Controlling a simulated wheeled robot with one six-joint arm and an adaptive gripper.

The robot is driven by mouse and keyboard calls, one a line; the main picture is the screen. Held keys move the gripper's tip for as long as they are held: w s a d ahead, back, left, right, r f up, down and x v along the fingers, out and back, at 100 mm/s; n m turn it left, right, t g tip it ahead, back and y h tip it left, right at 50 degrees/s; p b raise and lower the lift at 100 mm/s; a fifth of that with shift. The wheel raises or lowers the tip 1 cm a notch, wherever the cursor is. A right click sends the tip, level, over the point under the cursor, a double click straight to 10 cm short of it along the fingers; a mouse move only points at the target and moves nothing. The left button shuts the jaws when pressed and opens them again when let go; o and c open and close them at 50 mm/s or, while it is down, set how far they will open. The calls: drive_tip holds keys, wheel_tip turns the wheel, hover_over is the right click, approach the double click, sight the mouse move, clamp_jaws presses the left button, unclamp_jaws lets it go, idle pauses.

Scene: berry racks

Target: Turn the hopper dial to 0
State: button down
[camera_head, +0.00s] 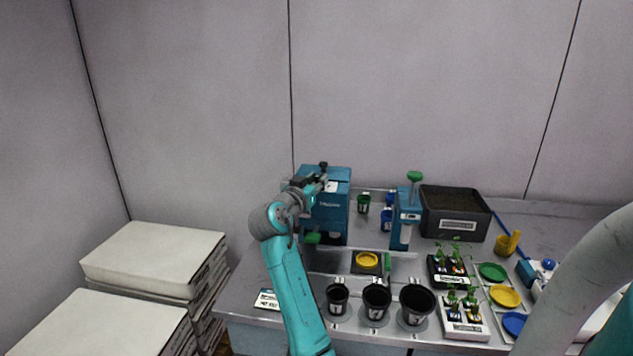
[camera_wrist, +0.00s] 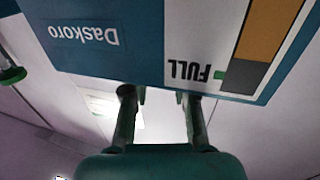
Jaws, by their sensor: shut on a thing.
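The hopper is a teal box (camera_head: 338,207) at the back left of the bench, with a small black part (camera_head: 323,166) on top. My gripper (camera_head: 320,180) is at its upper front in the head view. In the wrist view the hopper face (camera_wrist: 140,45) fills the top, upside down, with a "Daskoro" label, the word FULL and an orange and grey level strip. My gripper (camera_wrist: 156,93) shows there with two fingers apart, their tips meeting the hopper's edge. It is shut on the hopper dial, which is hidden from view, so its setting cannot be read.
A dark soil bin (camera_head: 455,225) and a teal device with a green knob (camera_head: 414,176) stand to the right. Black pots (camera_head: 376,299) line the front of the bench. Seedling trays and coloured dishes lie at the right. White-topped stacks (camera_head: 150,255) stand at the left.

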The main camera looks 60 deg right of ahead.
drive_tip(key=shift+w+m+g, duration=0.1)
drive_tip(key=shift+m+g, duration=0.4)
drive_tip(key=shift+g, duration=0.3)
drive_tip(key=c, duration=0.9)
unclamp_jaws()
drive_tip(key=a, duration=1.2)
drive_tip(key=shift+s, duration=0.2)
